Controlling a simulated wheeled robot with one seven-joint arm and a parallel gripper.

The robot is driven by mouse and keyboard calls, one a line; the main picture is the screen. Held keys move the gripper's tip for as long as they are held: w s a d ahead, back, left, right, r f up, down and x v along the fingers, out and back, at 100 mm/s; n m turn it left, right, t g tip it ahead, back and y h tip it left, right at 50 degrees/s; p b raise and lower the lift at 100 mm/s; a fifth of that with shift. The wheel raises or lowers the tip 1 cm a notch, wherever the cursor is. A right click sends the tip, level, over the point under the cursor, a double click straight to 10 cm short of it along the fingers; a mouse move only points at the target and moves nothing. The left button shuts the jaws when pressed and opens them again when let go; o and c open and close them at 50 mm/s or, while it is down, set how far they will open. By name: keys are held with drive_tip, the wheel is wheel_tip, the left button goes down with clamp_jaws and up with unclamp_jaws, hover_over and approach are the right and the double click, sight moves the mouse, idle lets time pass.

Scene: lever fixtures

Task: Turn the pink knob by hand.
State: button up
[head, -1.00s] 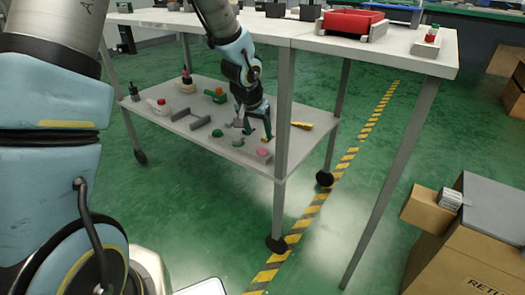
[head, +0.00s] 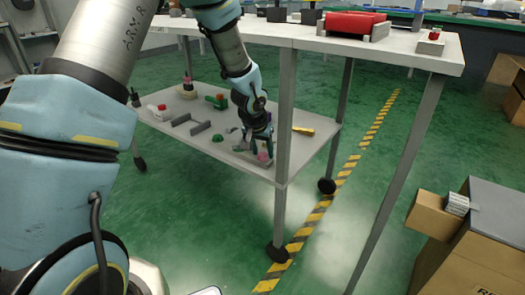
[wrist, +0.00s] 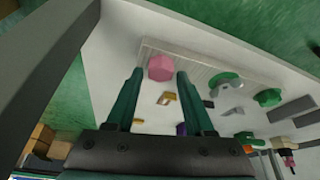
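The pink knob (head: 263,156) sits at the front right end of a grey base plate on the lower shelf. In the wrist view the pink knob (wrist: 161,67) shows as a faceted shape on the ribbed plate (wrist: 195,62). My gripper (head: 258,150) is low over the plate at the knob. In the wrist view my gripper (wrist: 159,73) is open, with one dark green finger on each side of the knob. Gaps show between the fingers and the knob. In the head view my gripper partly hides the knob.
A green-based lever (wrist: 226,82) and a green knob (wrist: 267,97) are to the right of the pink knob. A yellow piece (wrist: 168,98) lies near the fingers. A table leg (head: 284,140) stands close on the right, and the upper tabletop (head: 310,41) is overhead.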

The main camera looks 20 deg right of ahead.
clamp_jaws()
drive_tip(key=shift+r+p, duration=0.15)
drive_tip(key=shift+p, duration=0.45)
